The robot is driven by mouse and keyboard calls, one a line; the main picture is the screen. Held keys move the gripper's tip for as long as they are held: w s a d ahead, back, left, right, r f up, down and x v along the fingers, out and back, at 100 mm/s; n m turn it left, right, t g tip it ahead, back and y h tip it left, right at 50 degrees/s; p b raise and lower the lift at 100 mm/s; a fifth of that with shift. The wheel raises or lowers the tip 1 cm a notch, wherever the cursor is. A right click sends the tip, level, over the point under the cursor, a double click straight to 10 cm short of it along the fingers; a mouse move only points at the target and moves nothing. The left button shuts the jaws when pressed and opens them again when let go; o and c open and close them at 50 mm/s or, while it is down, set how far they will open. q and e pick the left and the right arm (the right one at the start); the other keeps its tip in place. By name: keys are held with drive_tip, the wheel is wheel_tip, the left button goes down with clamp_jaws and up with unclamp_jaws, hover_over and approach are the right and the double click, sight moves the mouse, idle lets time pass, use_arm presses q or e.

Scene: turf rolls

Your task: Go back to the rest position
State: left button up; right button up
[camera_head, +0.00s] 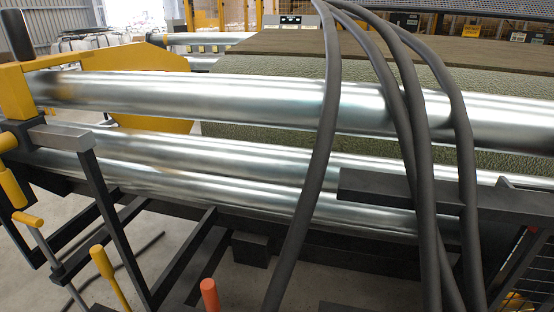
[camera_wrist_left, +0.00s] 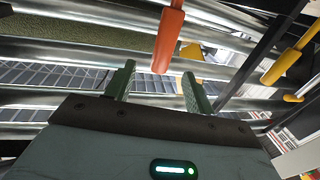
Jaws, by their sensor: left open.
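In the left wrist view my left gripper (camera_wrist_left: 159,70) is open, its two green fingers apart. An orange-red handle (camera_wrist_left: 170,35) hangs from the top of that view, with its rounded end in line with the gap between the fingertips. I cannot tell how far it is from them, but neither finger is seen closed on it. In the head view an orange-red handle (camera_head: 209,295) stands up at the bottom edge, and neither of my grippers shows there. My right gripper is in neither view.
Shiny metal rollers (camera_head: 240,101) cross the head view in front of a green turf surface (camera_head: 400,95). Thick dark hoses (camera_head: 325,130) hang down in front of them. Yellow-handled levers (camera_head: 104,265) stand at lower left. A yellow handle also shows in the wrist view (camera_wrist_left: 284,67). Grey floor lies below.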

use_arm(q)
drive_tip(key=s+d+f+m+g+h, duration=0.1)
drive_tip(key=s+f+m+g+h, duration=0.15)
drive_tip(key=s+f, duration=0.45)
drive_tip(key=s+d+f+m+g+h, duration=0.1)
drive_tip(key=s+d+f+g+h, duration=0.2)
drive_tip(key=s, duration=0.8)
drive_tip(key=s+a+f+n+g+y, duration=0.15)
drive_tip(key=s+a+f+g, duration=0.3)
drive_tip(key=s, duration=0.55)
drive_tip(key=s+a+f+g+y, duration=0.2)
drive_tip(key=s+a+f+g, duration=0.15)
drive_tip(key=s+f, duration=0.4)
drive_tip(key=w+r+t+p, duration=0.2)
drive_tip(key=r+p, duration=1)
drive_tip(key=r, duration=0.1)
drive_tip(key=w+r+t+p, duration=0.2)
drive_tip(key=w+r+p, duration=0.1)
drive_tip(key=r+p, duration=0.9)
drive_tip(key=shift+r+p, duration=0.35)
drive_tip(key=shift+r, duration=0.05)
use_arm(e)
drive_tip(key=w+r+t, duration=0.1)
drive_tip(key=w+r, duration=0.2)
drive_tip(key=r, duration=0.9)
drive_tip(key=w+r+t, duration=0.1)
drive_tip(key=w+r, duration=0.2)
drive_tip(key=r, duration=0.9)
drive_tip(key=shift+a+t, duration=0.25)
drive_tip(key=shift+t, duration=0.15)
